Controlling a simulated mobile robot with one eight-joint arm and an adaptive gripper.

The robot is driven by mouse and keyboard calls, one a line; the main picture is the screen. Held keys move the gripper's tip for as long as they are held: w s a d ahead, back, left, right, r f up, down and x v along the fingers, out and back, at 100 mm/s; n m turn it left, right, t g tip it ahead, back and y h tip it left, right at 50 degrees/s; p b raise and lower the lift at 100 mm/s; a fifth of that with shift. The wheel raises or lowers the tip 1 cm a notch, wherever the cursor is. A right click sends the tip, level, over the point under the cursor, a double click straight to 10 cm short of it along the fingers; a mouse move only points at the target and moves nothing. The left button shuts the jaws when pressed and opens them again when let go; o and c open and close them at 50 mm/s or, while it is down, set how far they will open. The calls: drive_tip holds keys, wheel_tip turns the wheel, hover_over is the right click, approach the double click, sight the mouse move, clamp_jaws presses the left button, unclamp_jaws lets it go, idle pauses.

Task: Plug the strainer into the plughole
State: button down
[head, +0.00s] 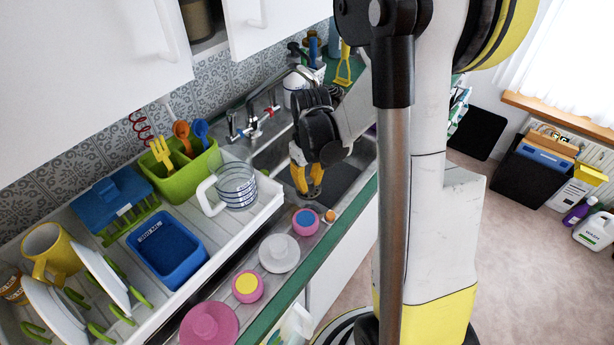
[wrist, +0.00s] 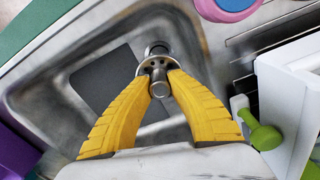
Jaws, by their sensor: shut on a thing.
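My gripper (head: 308,190) points down into the metal sink (head: 346,172), with its yellow fingers low in the basin. In the wrist view my gripper (wrist: 161,74) is shut on the strainer (wrist: 158,66), a small shiny metal piece with holes around its rim and a round knob between the fingertips. The strainer is too small and covered to make out in the head view. A round metal shape shows just beyond it in the wrist view. I cannot tell whether that is the plughole or part of the strainer, nor whether the strainer touches the sink floor.
A dark grey square (wrist: 104,80) lies on the sink floor. The tap (head: 262,100) stands behind the basin. A white drying tray (head: 262,208) with a glass mug (head: 236,185) stands left of it. Pink and white pieces line the counter's front edge.

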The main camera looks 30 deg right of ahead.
sight(310, 197)
wheel_tip(310, 197, down, 6)
drive_tip(key=shift+s+d+r+b, duration=0.15)
drive_tip(key=shift+b, duration=1)
drive_tip(key=shift+f+b, duration=1.6)
drive_tip(key=shift+f+b, duration=0.1)
drive_tip(key=shift+b, duration=0.25)
drive_tip(key=shift+f+b, duration=0.4)
drive_tip(key=shift+f, duration=0.1)
drive_tip(key=shift+f+b, duration=0.25)
drive_tip(key=shift+b, duration=0.05)
drive_tip(key=c, duration=1.3)
unclamp_jaws()
drive_tip(key=shift+r, duration=0.1)
